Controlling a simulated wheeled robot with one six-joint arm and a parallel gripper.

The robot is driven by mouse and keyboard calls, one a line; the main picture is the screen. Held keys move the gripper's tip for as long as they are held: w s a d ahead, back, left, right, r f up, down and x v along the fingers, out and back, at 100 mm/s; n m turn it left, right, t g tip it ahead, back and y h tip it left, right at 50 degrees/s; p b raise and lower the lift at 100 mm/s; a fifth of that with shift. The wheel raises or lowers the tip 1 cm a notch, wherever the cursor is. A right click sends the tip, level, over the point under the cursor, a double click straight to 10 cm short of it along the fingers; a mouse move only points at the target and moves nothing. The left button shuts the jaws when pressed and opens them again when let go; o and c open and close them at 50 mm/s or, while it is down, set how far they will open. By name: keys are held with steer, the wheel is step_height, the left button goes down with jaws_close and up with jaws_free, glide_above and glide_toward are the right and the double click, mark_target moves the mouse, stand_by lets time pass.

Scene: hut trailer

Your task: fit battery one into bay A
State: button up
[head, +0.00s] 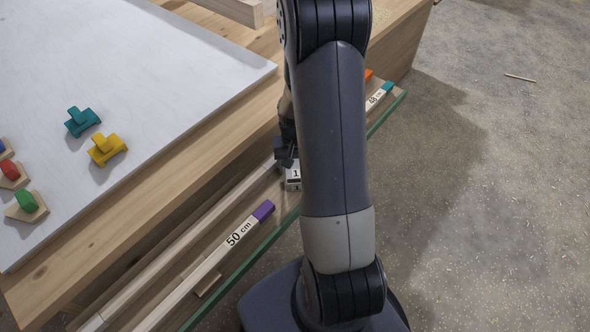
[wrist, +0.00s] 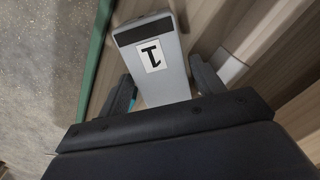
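Battery one is a grey block with a dark end band and a white label "1" (wrist: 172,82). In the head view battery one (head: 293,178) is in the narrow ledge along the bench front, partly hidden behind my arm. My gripper (head: 286,158) is at its upper left end there. In the wrist view the fingers of my gripper (wrist: 162,78) lie on either side of the battery, with a narrow gap showing at the sides, so it looks open around it. Bay A is not identifiable in either view.
The ledge (head: 207,287) also holds a 50 cm stick with a purple end (head: 240,232) and another marked stick (head: 376,97). A white board (head: 150,60) on the bench carries teal, yellow, red and green knobbed pieces.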

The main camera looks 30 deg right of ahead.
steer(key=shift+r, duration=0.1)
steer(key=c, duration=1)
